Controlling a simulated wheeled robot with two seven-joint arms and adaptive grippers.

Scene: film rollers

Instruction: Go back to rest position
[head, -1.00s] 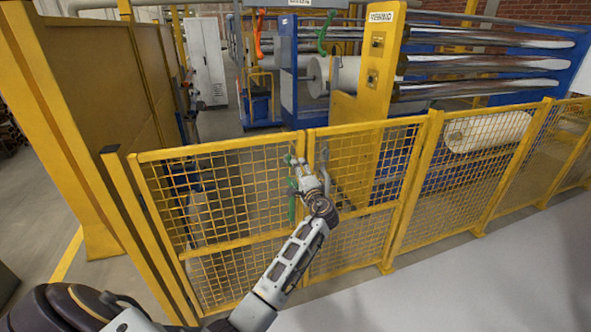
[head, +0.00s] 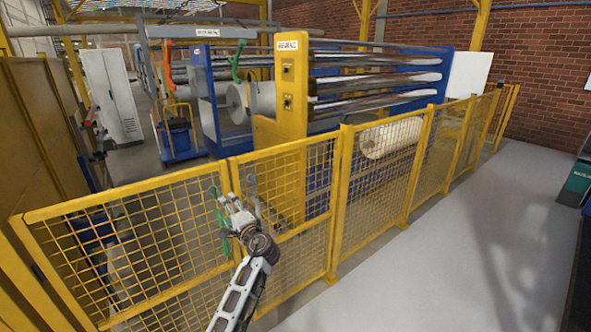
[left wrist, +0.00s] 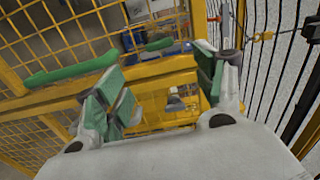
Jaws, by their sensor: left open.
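My left gripper (head: 236,212) is in front of the yellow mesh fence, near the post where two panels meet. In the left wrist view its green-padded fingers (left wrist: 165,95) are spread apart with nothing between them. A green handle (head: 217,212) is on the fence beside the gripper. In the left wrist view the green handle (left wrist: 72,70) lies beyond the fingers to the left, and I see no grip on it. My right gripper is not in view.
The yellow mesh fence (head: 340,205) runs across to the far right. Behind it stand a yellow-and-blue roller machine (head: 290,80) and a white roll (head: 392,137). The pale floor (head: 440,240) at the right is clear. A dark machine (head: 578,190) stands at the right edge.

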